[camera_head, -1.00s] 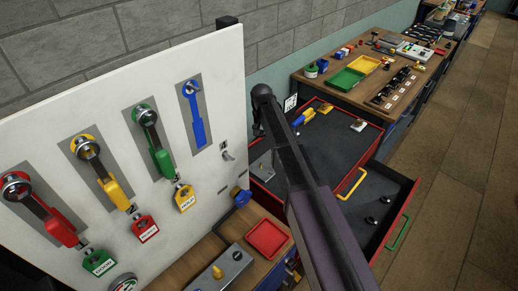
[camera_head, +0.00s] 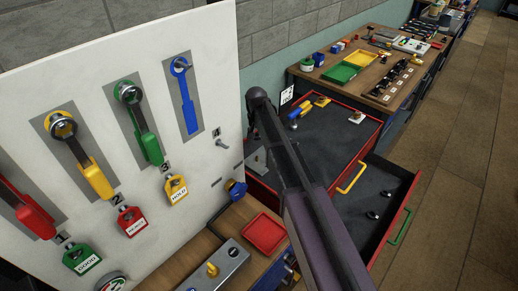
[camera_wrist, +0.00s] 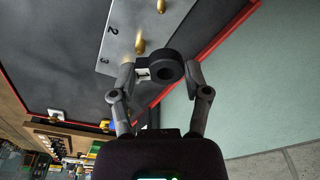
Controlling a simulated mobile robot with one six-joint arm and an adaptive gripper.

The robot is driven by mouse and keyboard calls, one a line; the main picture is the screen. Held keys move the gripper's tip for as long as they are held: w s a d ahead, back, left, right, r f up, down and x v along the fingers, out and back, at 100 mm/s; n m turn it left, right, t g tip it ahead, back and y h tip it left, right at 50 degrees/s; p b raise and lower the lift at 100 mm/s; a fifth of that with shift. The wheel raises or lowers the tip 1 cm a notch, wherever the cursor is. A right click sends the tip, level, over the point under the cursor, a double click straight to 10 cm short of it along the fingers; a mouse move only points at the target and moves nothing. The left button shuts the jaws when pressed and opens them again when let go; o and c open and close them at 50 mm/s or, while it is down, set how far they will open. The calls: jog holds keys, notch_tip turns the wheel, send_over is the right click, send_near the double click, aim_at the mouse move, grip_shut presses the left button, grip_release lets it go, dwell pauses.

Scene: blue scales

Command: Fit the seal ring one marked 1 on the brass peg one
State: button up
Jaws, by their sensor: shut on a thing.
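In the wrist view my gripper (camera_wrist: 160,76) is shut on a thick black seal ring (camera_wrist: 172,57). The ring's hole faces the camera, and a small white label (camera_wrist: 143,73) at its left is too small to read. Just beyond the ring is a grey plate (camera_wrist: 122,50) marked 2 and 3. A brass peg (camera_wrist: 140,46) stands on it close to the ring, apart from the hole in the picture. Another brass peg (camera_wrist: 161,6) shows at the top edge. No mark 1 is visible. In the head view my arm hides the gripper and ring; part of the plate (camera_head: 257,161) shows.
The plate lies in a red-edged dark tray (camera_head: 330,135) beside a wall. A white lever board (camera_head: 215,70) stands close at left. A red tray (camera_head: 263,233) is below. A yellow handle (camera_head: 351,177) and an open drawer (camera_head: 385,205) lie right of my arm.

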aim_at(258, 139)
jog(key=shift+m, duration=0.3)
jog(key=shift+d+f+b, duration=0.1)
jog(key=shift+f+b, duration=1.4)
jog(key=shift+f, duration=0.6)
jog(key=shift+f, duration=0.15)
jog(key=shift+f+b, duration=2.3)
jog(key=shift+b, duration=0.15)
jog(key=shift+f+b, duration=2.25)
jog(key=o, duration=0.8)
jog(key=shift+o, duration=0.2)
